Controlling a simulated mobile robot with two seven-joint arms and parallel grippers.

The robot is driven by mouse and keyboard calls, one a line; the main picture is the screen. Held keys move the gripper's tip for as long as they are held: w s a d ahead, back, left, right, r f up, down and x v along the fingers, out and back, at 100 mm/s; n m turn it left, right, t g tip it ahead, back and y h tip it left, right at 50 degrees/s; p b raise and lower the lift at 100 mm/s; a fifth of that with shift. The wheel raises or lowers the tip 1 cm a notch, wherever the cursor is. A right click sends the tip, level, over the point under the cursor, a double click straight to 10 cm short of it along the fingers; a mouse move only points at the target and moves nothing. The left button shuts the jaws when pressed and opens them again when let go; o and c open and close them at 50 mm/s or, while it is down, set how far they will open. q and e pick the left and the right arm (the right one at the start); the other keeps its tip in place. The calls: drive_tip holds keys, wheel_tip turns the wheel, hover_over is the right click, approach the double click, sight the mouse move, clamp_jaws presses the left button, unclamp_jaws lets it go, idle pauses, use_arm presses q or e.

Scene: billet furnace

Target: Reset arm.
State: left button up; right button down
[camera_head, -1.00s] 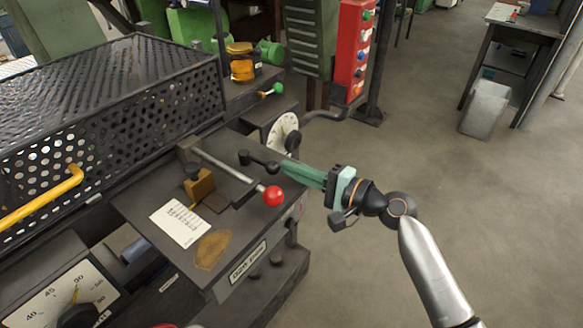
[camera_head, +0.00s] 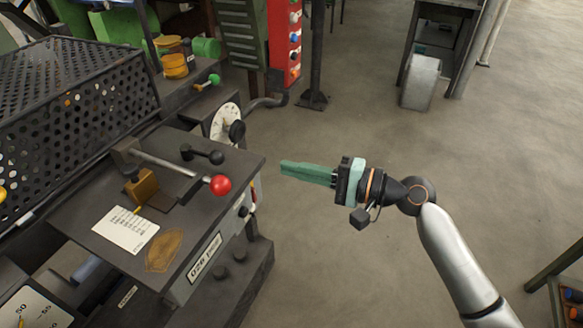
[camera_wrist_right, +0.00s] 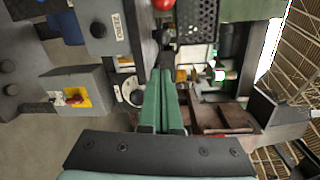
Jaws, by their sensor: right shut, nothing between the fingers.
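My right gripper (camera_head: 284,168) is in the middle of the head view, with its green fingers together and empty. It points left and is over open floor, to the right of the machine table and apart from it. In the right wrist view its two green fingers (camera_wrist_right: 164,84) run side by side, closed. The right arm reaches in from the lower right. My left gripper does not show.
A perforated guard (camera_head: 70,90) stands left. A red button panel (camera_head: 284,45) stands behind. Floor on the right is largely clear.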

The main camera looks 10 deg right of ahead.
drive_tip(key=s+d+f+n+t+h+p, duration=0.1)
drive_tip(key=s+d+f+n+h, duration=0.2)
drive_tip(key=f, duration=0.7)
drive_tip(key=s+d+f+h, duration=0.1)
drive_tip(key=s+f+h, duration=0.25)
drive_tip(key=f, duration=0.65)
drive_tip(key=s+d+f+n+g+h+p, duration=0.1)
drive_tip(key=s+d+f+n+h, duration=0.2)
drive_tip(key=s+f+n+h, duration=0.3)
drive_tip(key=s+f+n, duration=0.1)
drive_tip(key=s+f, duration=0.4)
drive_tip(key=s, duration=0.3)
drive_tip(key=shift+d+n, duration=0.2)
drive_tip(key=shift+n, duration=0.1)
